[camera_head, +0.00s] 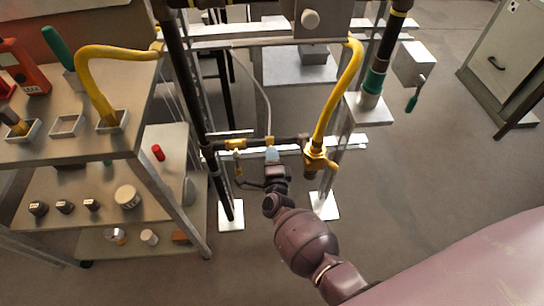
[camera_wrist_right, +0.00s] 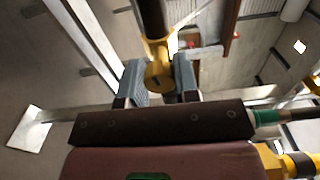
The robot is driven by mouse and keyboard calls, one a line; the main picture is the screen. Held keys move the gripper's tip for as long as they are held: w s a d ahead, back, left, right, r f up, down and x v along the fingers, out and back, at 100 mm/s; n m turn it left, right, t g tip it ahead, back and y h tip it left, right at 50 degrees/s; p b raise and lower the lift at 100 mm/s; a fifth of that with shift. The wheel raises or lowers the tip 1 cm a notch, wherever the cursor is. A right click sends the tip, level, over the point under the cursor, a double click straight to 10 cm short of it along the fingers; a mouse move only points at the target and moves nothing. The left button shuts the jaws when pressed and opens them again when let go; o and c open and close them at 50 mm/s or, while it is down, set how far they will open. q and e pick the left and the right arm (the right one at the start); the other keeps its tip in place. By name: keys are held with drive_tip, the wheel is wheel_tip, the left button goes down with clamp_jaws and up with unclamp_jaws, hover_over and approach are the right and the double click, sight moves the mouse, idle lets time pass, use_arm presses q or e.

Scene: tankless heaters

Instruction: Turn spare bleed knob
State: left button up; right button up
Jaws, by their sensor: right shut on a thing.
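The bleed knob (camera_wrist_right: 160,76) is a round, brass-yellow piece at the end of a yellow fitting on a dark pipe. It sits between the two blue-grey fingers of my right gripper (camera_wrist_right: 160,80) in the right wrist view, and the fingers are shut on it. In the head view my right gripper (camera_head: 272,155) reaches up to the dark horizontal pipe (camera_head: 288,141) low on the frame. Its pale blue fingertips are at a small yellow fitting (camera_head: 269,141), and the knob is mostly hidden there. My left gripper is not in view.
A yellow hose (camera_head: 326,115) ends in a brass valve (camera_head: 318,160) just right of my gripper. A metal shelf cart (camera_head: 120,165) with several parts stands left.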

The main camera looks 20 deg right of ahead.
drive_tip(key=shift+n, duration=0.4)
drive_tip(key=o, duration=0.9)
